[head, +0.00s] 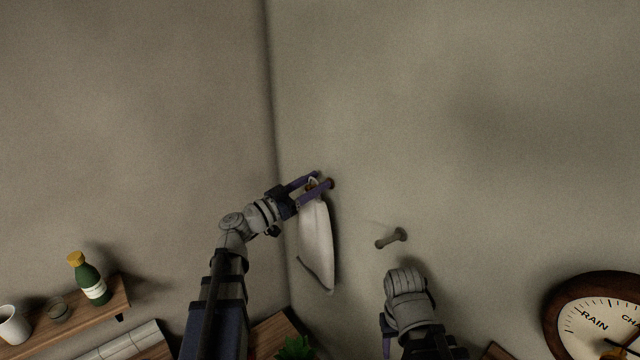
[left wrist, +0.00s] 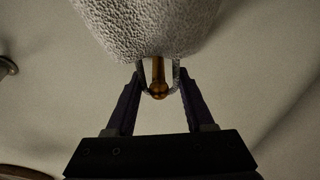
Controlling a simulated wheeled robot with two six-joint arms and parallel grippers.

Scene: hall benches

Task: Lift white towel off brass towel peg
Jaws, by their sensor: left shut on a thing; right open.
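The white towel (head: 316,240) hangs in the head view just right of the wall corner, beside the brass towel peg (head: 331,183). My left gripper (head: 318,184) is at the towel's top, its two fingers on either side of the peg. In the left wrist view, the towel (left wrist: 145,25) fills the top middle. The brass peg (left wrist: 158,78) ends in a round knob between the fingers, and a thin grey loop at the towel's edge passes around it. My left gripper (left wrist: 158,80) is shut on this loop.
A second, duller peg (head: 391,238) sticks out of the wall to the right. A round dial (head: 600,325) hangs at lower right. A wooden shelf (head: 115,302) at lower left bears a green bottle (head: 90,282) and a white mug (head: 12,325). The wall above is bare.

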